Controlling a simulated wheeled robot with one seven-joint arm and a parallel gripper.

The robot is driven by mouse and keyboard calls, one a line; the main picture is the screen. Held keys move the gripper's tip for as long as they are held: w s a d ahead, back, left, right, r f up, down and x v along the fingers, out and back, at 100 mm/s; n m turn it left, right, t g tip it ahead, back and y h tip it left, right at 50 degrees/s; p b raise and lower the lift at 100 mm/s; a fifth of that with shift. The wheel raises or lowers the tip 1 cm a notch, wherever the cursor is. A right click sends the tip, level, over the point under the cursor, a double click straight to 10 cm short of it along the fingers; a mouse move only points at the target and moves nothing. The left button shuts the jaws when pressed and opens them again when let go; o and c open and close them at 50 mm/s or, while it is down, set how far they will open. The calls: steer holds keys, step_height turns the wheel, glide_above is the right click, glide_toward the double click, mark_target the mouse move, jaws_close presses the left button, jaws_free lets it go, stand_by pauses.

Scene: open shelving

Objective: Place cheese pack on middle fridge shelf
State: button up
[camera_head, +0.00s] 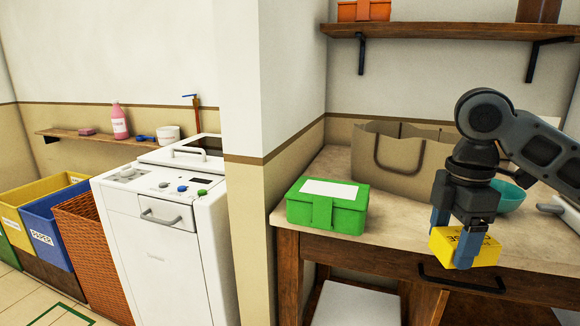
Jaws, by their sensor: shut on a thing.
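My gripper (454,242) is at the right of the head view, pointing down. Its blue fingers are shut on a yellow pack (481,252) with dark lettering, which looks like the cheese pack. The gripper partly covers the pack. The pack shows in front of the counter's front edge, over the drawer area; its exact height above or distance from the counter is hard to tell. No fridge or fridge shelf is in view.
A green box (300,212), a brown bag (376,166) and a teal bowl (509,196) stand on the counter (400,226). A wall shelf (440,31) is above. A wall corner separates a white washer (160,253), a blue bin (45,236) and a wicker basket (97,257) at left.

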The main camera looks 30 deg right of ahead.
steer(key=w+a+f+m, duration=0.6)
steer(key=a+f, duration=0.5)
steer(key=a, duration=0.1)
steer(key=w+a+f+m, duration=0.5)
steer(key=w+a+f, duration=0.1)
steer(key=a+f, duration=0.5)
steer(key=shift+a+f+m, duration=0.2)
steer(key=shift+a+m, duration=0.2)
steer(key=shift+a, duration=0.7)
